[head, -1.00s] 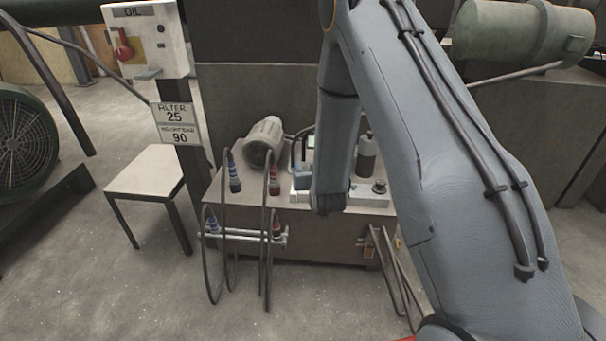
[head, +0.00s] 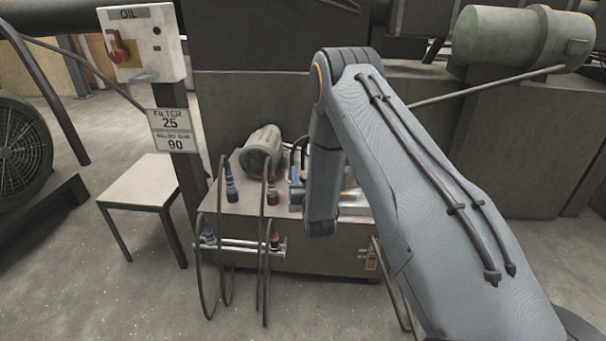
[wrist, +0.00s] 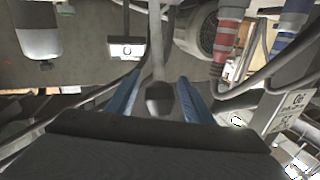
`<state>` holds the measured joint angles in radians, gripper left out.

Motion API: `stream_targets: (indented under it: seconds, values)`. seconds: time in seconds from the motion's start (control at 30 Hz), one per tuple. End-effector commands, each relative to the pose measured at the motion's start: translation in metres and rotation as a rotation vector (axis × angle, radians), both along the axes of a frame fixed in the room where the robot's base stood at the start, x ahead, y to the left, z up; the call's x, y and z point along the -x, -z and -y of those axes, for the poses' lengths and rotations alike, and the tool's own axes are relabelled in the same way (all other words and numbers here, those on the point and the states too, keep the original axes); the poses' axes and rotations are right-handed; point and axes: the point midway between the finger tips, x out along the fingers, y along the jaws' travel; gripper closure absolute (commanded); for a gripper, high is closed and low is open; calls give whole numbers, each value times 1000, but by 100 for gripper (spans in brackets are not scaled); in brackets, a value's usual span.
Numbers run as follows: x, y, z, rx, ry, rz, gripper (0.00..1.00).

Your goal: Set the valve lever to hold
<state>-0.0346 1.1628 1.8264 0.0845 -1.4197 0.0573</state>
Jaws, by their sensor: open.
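In the wrist view, my gripper (wrist: 158,82) has its two blue fingers apart. A pale grey bar (wrist: 157,50) with a darker grey end lies in line with the gap between them. It may be the valve lever, but I cannot tell whether it is between the fingers or beyond them. No finger clearly touches it. In the head view, my arm hides the gripper and part of the steel bench (head: 240,205). A small blue part (head: 294,172) shows just left of the arm. No hold mark is readable.
Red (head: 272,190) and blue (head: 231,185) hose connectors stand on the bench, left of my arm, with hanging hoses. A grey motor (head: 262,148) lies behind them. In the wrist view, a bottle (wrist: 37,30) and a small display (wrist: 127,48) are close by. An oil panel (head: 142,45) stands left.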

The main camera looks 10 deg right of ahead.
Motion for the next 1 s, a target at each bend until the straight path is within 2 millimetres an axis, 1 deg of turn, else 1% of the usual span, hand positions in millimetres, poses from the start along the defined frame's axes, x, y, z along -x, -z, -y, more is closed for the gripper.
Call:
stream_targets:
  seconds: [0.03,0.13,0.37,0.4,0.47,0.6,0.67,0.87,0.97,1.0]
  values:
    - [-4,0,0,0,0,1,53]
    - [-8,0,1,0,0,-1,53]
    - [-8,0,1,0,0,-1,53]
    - [-8,0,1,0,0,-1,56]
    - [-8,0,1,0,0,-1,66]
    - [-8,0,1,0,0,-1,90]
    - [-8,0,1,0,0,-1,100]
    - [-9,-1,4,-2,4,-5,100]
    - [-11,-3,16,-8,16,-24,100]
    - [-13,-4,23,-13,25,-34,100]
